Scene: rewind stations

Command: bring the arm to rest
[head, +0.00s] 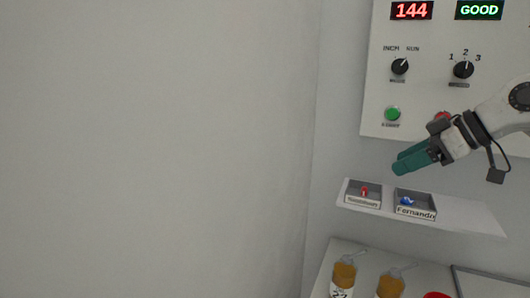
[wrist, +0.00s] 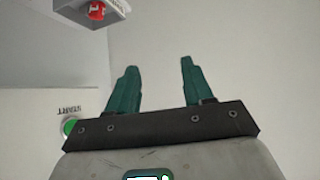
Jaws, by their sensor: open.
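My gripper (head: 402,163) has teal fingers and hangs in front of the white control panel (head: 430,95), above a small white shelf (head: 465,213). In the wrist view my gripper (wrist: 157,75) shows its two fingers apart with nothing between them, against a plain pale wall. My arm reaches in from the right edge of the head view.
On the shelf are two labelled trays, one with a red item (head: 364,191) and one with a blue item (head: 407,201). The panel has knobs, displays reading 144 and GOOD, and a green button (head: 392,114). Amber-filled bottles (head: 391,285) stand below.

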